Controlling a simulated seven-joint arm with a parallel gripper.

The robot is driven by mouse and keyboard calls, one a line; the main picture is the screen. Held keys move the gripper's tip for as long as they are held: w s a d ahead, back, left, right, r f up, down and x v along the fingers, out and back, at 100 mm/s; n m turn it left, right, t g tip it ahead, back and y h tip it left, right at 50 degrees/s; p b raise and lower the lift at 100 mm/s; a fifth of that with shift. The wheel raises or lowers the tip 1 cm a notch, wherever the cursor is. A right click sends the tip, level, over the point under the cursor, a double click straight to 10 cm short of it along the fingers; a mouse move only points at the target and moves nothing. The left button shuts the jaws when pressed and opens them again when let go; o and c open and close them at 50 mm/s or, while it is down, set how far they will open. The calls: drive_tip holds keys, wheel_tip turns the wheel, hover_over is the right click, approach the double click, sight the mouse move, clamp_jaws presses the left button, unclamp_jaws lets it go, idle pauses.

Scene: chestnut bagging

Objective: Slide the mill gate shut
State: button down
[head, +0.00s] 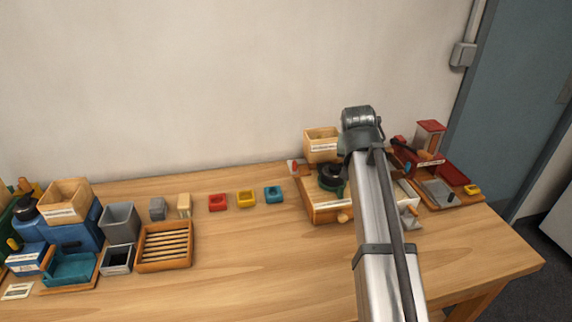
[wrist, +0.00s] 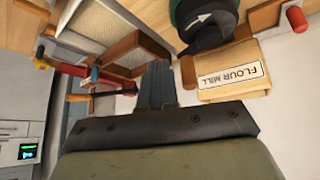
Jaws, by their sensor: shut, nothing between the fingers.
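The flour mill stands at the back right of the table, with a wooden hopper (head: 321,147), a dark green and black round part (head: 331,178) and a wooden base (head: 328,213). A small red knob (head: 294,166) sits at its left side. In the wrist view, which is upside down, the hopper (wrist: 235,88) bears the label "FLOUR MILL", and the red knob (wrist: 297,18) is at the upper right. I cannot tell how far the gate is open. My gripper (wrist: 157,70) is shut and empty, beside the hopper and apart from the red knob. In the head view my arm hides it.
A red-topped device (head: 430,138) on a wooden board stands right of the mill. Red (head: 217,202), yellow (head: 246,199) and teal (head: 273,194) blocks lie to the left. A slatted wooden tray (head: 143,262) and blue machine (head: 75,237) are farther left. The middle front table is clear.

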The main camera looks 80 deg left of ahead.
drive_tip(key=s+a+r+n+t, duration=0.1)
drive_tip(key=s+a+n, duration=0.15)
drive_tip(key=s, duration=1.05)
drive_tip(key=s+a+r+n, duration=0.15)
drive_tip(key=s+n, duration=0.25)
drive_tip(key=s, duration=0.9)
approach(291, 169)
wheel_tip(291, 169, down, 4)
drive_tip(key=s+a, duration=0.2)
drive_tip(key=shift+w+a+r, duration=0.1)
drive_tip(key=shift+w+a, duration=0.05)
drive_tip(key=shift+w, duration=1.65)
drive_tip(key=shift+m, duration=0.25)
drive_tip(key=shift+w, duration=1.7)
